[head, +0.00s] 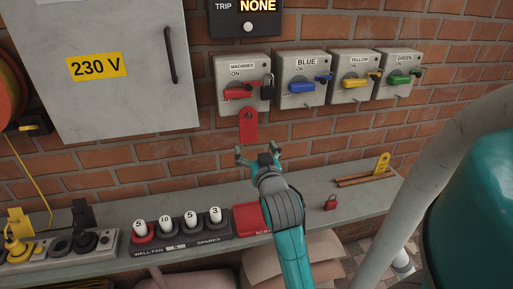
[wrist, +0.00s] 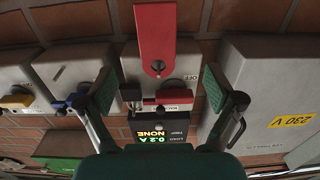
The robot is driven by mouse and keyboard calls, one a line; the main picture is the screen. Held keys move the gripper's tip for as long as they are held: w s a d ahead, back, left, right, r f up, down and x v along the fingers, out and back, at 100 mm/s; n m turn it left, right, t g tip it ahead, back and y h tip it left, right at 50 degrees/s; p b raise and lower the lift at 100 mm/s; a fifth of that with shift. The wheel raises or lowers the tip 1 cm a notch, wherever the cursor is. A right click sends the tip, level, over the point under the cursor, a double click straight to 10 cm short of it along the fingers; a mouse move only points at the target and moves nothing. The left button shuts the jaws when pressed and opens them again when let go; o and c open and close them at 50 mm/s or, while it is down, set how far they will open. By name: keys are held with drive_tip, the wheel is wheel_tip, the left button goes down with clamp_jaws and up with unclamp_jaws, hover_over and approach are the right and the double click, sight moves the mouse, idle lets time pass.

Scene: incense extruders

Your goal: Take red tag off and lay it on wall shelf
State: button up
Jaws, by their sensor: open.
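A dark padlock (head: 267,90) hangs at the right of that switch's red handle (head: 238,92). How the tag is attached is unclear. My gripper (head: 258,151) is open and empty, just below the tag; its fingers stand wide apart in the wrist view (wrist: 157,92). The grey wall shelf (head: 368,203) runs along the wall below.
Blue, yellow and green switch boxes (head: 300,78) stand right of MACHINES. The shelf's right part has free room.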

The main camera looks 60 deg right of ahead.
sight(249, 127)
drive_tip(key=x, duration=1.1)
drive_tip(key=shift+s+d+r, duration=0.15)
drive_tip(key=shift+d+r, duration=0.05)
drive_tip(key=c, duration=1.2)
drive_tip(key=shift+c, duration=0.2)
drive_tip(key=shift+r, duration=0.3)
drive_tip(key=shift+s+a, duration=0.1)
drive_tip(key=shift+a, duration=0.05)
drive_tip(key=shift+v, duration=2.85)
